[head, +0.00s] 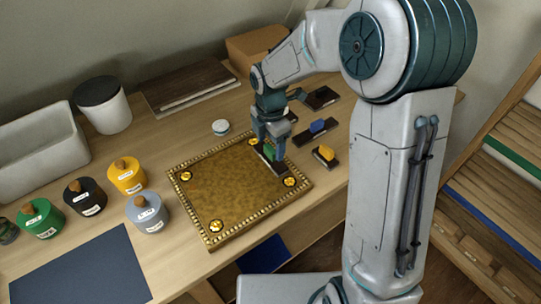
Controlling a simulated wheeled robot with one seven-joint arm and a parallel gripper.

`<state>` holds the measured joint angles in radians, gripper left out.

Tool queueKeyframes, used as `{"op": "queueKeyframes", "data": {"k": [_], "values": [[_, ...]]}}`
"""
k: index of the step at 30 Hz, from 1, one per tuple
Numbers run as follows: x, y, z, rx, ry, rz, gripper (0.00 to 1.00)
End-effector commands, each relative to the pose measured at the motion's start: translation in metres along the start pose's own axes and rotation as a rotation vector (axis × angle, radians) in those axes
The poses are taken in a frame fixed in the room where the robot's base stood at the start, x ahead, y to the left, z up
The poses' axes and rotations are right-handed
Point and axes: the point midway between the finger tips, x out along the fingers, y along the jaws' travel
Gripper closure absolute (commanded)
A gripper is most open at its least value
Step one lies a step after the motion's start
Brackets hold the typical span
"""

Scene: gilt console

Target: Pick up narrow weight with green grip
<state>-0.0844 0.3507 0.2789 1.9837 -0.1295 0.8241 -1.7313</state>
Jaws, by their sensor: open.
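The narrow weight with a green grip (270,154) has a dark, slim base. It sits at the right rear edge of the gilt square panel (208,186), and I cannot tell exactly how its base rests. My gripper (271,144) is open and points down over the weight, with its fingers around or just beside the green grip. The fingers hide part of the grip, and I cannot tell whether they touch it.
A blue-gripped weight (318,127) and a yellow-gripped weight (326,154) stand close on the right. A small white-topped round item (220,127) is behind the panel. Several knobbed jars, including a yellow one (127,178), stand at left. A dark mat (80,272) lies in front.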

Motion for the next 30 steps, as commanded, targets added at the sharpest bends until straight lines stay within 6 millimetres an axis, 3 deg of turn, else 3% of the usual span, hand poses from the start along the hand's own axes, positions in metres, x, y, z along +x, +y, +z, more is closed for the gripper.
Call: {"op": "queueKeyframes", "data": {"k": [6,13,14,19,21,30], "values": [[0.025,0.0,-0.001,0.001,0.001,-0.001,0.31],[0.026,0.0,0.0,0.001,0.0,0.001,0.31],[0.026,0.0,0.0,0.001,0.0,0.001,0.34],[0.026,0.0,0.0,0.001,0.0,0.001,0.81],[0.026,0.001,0.0,0.001,0.0,0.001,0.92],[0.022,0.001,0.0,0.002,0.0,0.002,0.92]]}}
